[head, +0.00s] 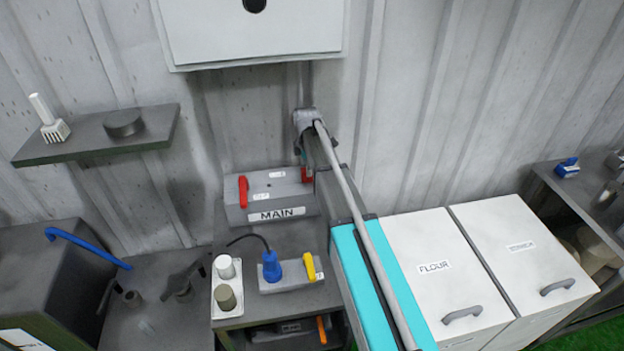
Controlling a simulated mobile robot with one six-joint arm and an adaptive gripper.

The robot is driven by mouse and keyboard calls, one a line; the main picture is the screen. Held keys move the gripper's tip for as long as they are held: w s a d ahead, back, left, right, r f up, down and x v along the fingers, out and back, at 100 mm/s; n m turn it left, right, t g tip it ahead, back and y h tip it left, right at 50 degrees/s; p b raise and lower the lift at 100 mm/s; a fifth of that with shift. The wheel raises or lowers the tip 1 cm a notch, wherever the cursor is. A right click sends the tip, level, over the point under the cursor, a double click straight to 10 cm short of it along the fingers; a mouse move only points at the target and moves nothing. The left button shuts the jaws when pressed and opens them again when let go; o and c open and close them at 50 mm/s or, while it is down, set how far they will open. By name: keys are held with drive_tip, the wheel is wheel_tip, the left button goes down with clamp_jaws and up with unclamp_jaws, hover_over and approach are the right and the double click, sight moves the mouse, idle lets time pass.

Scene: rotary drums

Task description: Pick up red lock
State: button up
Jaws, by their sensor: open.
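A small red item (307,174), likely the red lock, shows at the right end of the grey box labelled MAIN (275,213). It is partly hidden by my arm, and I cannot tell whether it is resting or hanging there. My gripper (301,155) is open at the far end of my arm, close above the red item. The fingertips are small and partly hidden, and I cannot tell whether they touch it. A red switch handle (243,191) stands on the left of the MAIN box.
A blue plug (271,266) and a yellow handle (309,266) sit on a lower grey box. A white tray (228,306) holds two round containers. White FLOUR bins (425,250) stand to the right. A shelf (85,140) is on the left wall, and a white cabinet (255,40) hangs above.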

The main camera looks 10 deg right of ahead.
sight(307, 179)
drive_tip(key=shift+f+b, duration=1)
drive_tip(key=shift+f, duration=0.25)
clamp_jaws()
